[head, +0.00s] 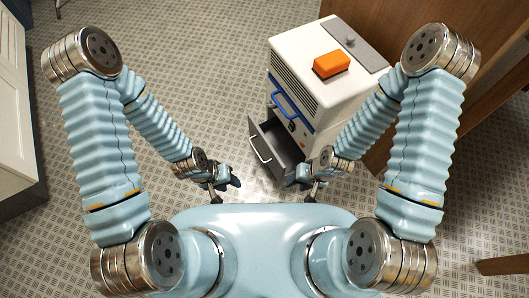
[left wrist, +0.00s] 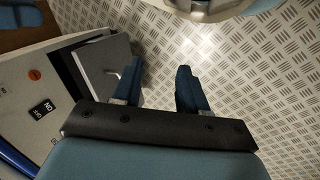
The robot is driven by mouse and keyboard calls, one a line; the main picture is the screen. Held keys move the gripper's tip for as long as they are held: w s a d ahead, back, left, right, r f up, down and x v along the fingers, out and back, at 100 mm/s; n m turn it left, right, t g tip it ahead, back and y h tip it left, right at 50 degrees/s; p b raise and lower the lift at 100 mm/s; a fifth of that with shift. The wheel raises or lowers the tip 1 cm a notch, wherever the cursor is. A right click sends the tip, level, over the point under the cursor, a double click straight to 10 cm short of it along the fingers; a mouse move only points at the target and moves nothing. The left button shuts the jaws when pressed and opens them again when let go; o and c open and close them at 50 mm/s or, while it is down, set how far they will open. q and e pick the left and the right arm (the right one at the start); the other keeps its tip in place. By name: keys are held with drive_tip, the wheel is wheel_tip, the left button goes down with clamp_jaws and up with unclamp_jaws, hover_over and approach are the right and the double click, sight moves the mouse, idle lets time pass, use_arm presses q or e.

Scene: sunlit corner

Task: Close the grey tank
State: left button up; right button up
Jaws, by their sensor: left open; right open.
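The grey tank (head: 290,150) is a drawer-like box that sticks out, open, from the low front of a white machine (head: 312,75). A pale bar handle (head: 260,150) is on its front. My left gripper (head: 224,187) is open and empty, left of the tank's front and apart from it. In the left wrist view the tank (left wrist: 104,62) is beside the left finger of the open left gripper (left wrist: 157,76), with bare floor between the fingers. My right gripper (head: 316,182) is open near the tank's right side; whether it touches the tank is unclear.
An orange block (head: 331,64) lies on the machine's top, near a grey lid panel (head: 350,43). A blue bar (head: 291,108) crosses the machine's front. Brown wooden furniture (head: 420,130) stands at right, a white cabinet (head: 14,110) at far left. The patterned floor (head: 215,90) left of the machine is clear.

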drive_tip(key=shift+s+d, duration=0.1)
drive_tip(key=shift+d, duration=0.15)
